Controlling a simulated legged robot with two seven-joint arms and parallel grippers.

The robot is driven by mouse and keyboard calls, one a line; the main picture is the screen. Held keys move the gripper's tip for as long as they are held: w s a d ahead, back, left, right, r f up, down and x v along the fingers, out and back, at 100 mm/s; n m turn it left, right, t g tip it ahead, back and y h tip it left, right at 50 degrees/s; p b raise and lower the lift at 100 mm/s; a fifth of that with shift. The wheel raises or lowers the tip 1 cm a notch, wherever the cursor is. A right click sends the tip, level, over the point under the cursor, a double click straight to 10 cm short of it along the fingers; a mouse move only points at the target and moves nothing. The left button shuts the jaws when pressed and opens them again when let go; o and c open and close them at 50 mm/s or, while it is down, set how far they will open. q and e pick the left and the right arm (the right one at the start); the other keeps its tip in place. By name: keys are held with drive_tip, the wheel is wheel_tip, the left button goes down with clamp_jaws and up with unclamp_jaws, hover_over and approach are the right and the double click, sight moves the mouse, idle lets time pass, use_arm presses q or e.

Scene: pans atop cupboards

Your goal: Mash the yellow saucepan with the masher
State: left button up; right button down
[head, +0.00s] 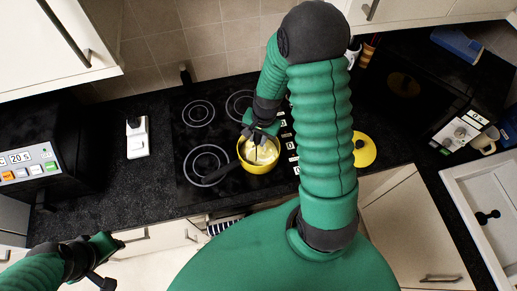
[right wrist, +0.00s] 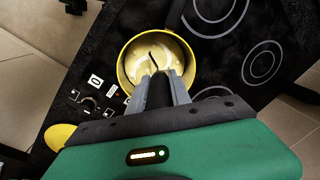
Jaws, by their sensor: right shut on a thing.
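The yellow saucepan (head: 259,166) stands on the black hob, its dark handle (head: 222,176) pointing left and toward me. It also shows in the right wrist view (right wrist: 124,70), with pale yellow-white food (right wrist: 176,52) inside. My right gripper (head: 258,141) is above the saucepan, fingers pointing down into it. In the right wrist view the fingers (right wrist: 160,78) are close together over the pan's opening. They hold the masher (right wrist: 157,50), of which only a thin dark part shows; the rest is hidden. My left gripper (head: 110,262) is low at the left, away from the hob; its jaws are unclear.
A yellow lid (head: 364,150) lies right of the hob, behind my right arm. A white socket box (head: 137,137) stands on the left counter. A microwave (head: 40,165) is at far left, a coffee machine (head: 460,128) at right. Wall cupboards (head: 55,45) overhang the left.

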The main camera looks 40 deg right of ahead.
wheel_tip(320, 180, up, 2)
drive_tip(key=shift+r+p, duration=0.2)
drive_tip(key=shift+p, duration=0.9)
drive_tip(key=shift+f, duration=0.1)
drive_tip(key=shift+s+d, duration=0.15)
drive_tip(key=shift+d, duration=0.05)
drive_tip(key=shift+s+d+b, duration=0.35)
drive_tip(key=shift+s+d, duration=0.8)
drive_tip(key=shift+f, duration=0.1)
